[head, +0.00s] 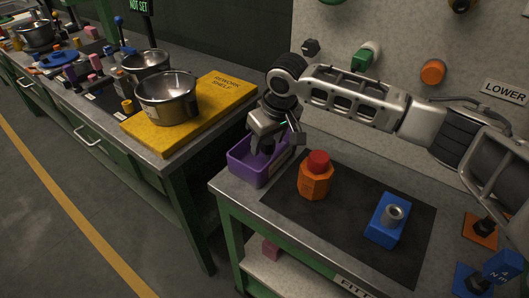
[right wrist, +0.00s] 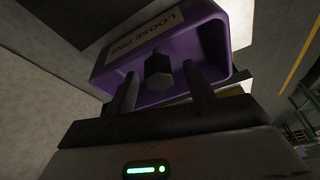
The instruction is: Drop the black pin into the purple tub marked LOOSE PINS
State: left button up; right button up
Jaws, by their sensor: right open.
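The purple tub (head: 240,168) stands at the left end of the near bench; its LOOSE PINS label (right wrist: 145,33) reads in the right wrist view. My right gripper (head: 276,143) is over the tub, fingers pointing down and spread apart. In the right wrist view a dark six-sided pin (right wrist: 158,70) shows between the two fingers, with a gap on each side. I cannot tell whether it rests on the tub floor or is still above it. In the head view the gripper hides most of the tub's inside. My left gripper is out of view.
On the dark mat right of the tub stand an orange pot-shaped piece with a red top (head: 315,178) and a blue block with a grey ring (head: 388,220). Black (head: 310,47), green (head: 365,57) and orange (head: 433,72) pegs stick out of the wall behind. A yellow shelf (head: 215,100) lies across the gap.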

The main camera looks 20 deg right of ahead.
jog(key=v, duration=1.5)
jog(key=shift+s, duration=0.2)
